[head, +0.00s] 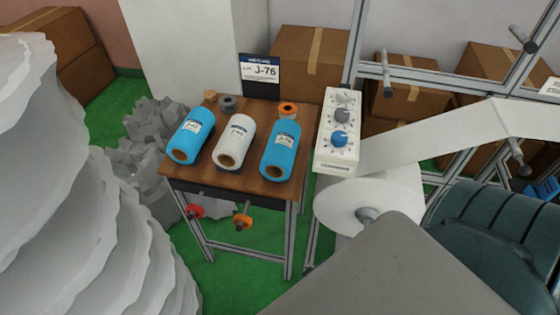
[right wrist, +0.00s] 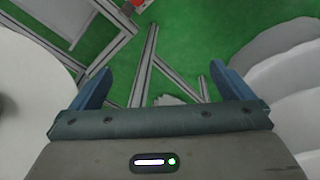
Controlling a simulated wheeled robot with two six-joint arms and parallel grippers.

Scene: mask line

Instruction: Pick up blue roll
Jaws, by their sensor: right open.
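Two blue rolls with white labels lie on a small wooden-topped table (head: 245,187) in the head view. One blue roll (head: 185,149) is at the table's left, the other blue roll (head: 277,160) at its right. A white roll (head: 229,152) lies between them. My right gripper (right wrist: 162,68) shows in the right wrist view, with its two blue fingers wide apart and nothing between them. Green floor and grey metal frame bars lie beyond the fingers. No roll shows in that view. My left gripper is in no view.
A white control box with dials (head: 337,156) stands right of the table, beside a large white web roll (head: 385,198). Red and orange knobs stick out at the table's front. Tall stacked white material (head: 70,200) fills the left. Cardboard boxes (head: 310,65) stand behind.

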